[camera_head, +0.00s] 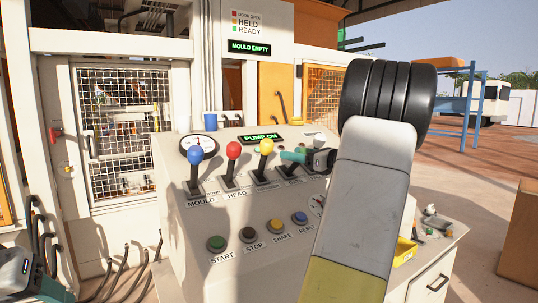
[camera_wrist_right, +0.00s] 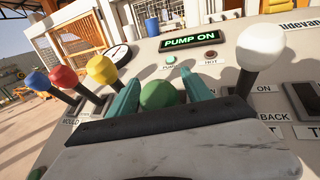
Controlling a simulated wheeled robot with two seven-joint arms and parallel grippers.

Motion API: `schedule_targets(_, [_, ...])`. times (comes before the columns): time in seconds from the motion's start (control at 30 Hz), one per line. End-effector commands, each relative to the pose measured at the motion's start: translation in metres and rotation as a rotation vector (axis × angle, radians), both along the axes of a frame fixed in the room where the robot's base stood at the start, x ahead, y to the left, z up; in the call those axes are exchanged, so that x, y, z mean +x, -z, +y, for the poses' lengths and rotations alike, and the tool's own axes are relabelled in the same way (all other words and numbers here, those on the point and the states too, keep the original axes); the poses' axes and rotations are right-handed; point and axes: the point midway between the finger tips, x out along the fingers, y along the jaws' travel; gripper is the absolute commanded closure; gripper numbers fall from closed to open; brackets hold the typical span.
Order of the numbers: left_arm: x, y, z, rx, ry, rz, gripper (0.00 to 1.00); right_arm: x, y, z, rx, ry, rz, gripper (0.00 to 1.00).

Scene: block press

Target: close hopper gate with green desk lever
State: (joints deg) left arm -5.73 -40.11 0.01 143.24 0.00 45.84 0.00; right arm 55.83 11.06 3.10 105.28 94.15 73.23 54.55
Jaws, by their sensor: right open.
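In the right wrist view, the green ball knob (camera_wrist_right: 160,95) of a desk lever sits between the two teal fingers of my right gripper (camera_wrist_right: 161,92). The fingers stand apart on either side of it, and I cannot tell whether they touch it. In the head view my right gripper (camera_head: 293,156) reaches in from the right over the lever row, just right of the yellow lever. There the green knob is not clearly distinguishable behind the fingers. The hopper gate cannot be made out. My left gripper's fingers are out of view.
Blue (camera_head: 194,155), red (camera_head: 233,150) and yellow (camera_head: 266,147) levers stand left of the gripper. A white lever (camera_wrist_right: 261,46) stands close on its right in the wrist view. Push buttons line the desk front below. The display (camera_head: 261,139) reads PUMP ON; a sign (camera_head: 249,47) reads MOULD EMPTY.

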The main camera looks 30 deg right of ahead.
Motion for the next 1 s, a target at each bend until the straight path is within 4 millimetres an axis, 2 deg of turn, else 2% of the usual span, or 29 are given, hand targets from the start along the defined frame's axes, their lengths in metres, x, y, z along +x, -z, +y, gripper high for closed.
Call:
schedule_targets(0.17, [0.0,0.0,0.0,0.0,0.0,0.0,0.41,0.0,0.0,0.0,0.0,0.0,0.0,0.41])
schedule_targets(0.47, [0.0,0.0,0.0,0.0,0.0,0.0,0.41,0.0,0.0,0.0,0.0,0.0,0.0,0.98])
schedule_targets(0.77, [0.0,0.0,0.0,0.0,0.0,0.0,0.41,0.002,-0.002,0.001,-0.004,-0.004,0.013,1.0])
schedule_targets(0.93, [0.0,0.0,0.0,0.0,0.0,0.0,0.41,0.015,-0.011,0.003,-0.017,-0.006,0.112,1.0])
schedule_targets(1.0, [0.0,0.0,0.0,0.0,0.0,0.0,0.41,0.026,-0.015,0.003,-0.015,-0.003,0.129,1.0])
